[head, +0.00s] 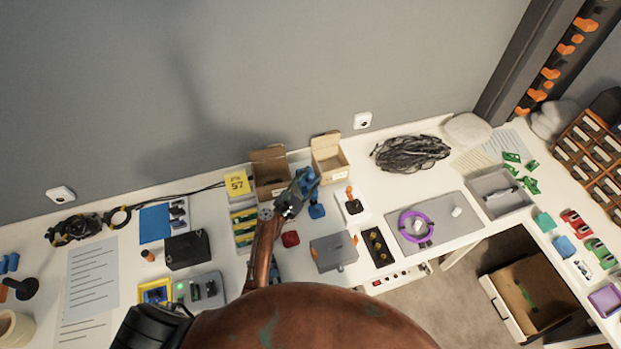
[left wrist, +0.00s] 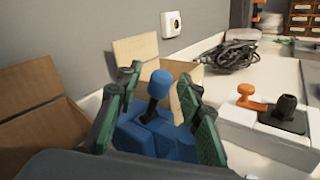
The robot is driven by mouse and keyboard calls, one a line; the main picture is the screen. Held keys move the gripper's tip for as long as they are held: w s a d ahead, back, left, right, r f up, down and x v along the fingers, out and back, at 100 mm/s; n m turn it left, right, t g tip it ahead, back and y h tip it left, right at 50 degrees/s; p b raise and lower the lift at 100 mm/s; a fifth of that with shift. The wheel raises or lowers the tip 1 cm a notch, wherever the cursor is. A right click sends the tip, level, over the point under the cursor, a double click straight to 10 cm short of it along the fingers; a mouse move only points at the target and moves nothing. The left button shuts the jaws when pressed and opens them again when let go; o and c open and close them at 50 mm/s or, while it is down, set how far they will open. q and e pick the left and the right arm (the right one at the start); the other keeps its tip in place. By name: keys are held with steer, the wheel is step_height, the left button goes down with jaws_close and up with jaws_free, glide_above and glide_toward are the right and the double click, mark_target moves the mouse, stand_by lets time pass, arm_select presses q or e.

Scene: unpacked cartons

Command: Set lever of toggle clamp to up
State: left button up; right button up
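A blue device (left wrist: 150,130) with an upright, round-topped blue lever (left wrist: 160,85) stands ahead of my left gripper (left wrist: 158,100). Its lever shows between the two green fingers, which are apart and open; I cannot tell whether they touch it. In the head view my left gripper (head: 300,190) is over the back of the bench, beside a blue part (head: 316,210). A white block with an orange lever (left wrist: 257,104) and a black post (left wrist: 287,113) stands to the right; it also shows in the head view (head: 352,204). No label shows which is the toggle clamp. My right gripper is not in view.
Open cardboard boxes (head: 328,158) stand behind, close to my left gripper. A black cable coil (head: 410,153) lies to the right. A grey box (head: 333,252) and a black switch panel (head: 378,246) are nearer the front edge. A grey board holds a purple ring (head: 416,226).

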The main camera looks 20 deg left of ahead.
arm_select(q)
steer(key=shift+c, duration=0.2)
jaws_close()
stand_by(0.6)
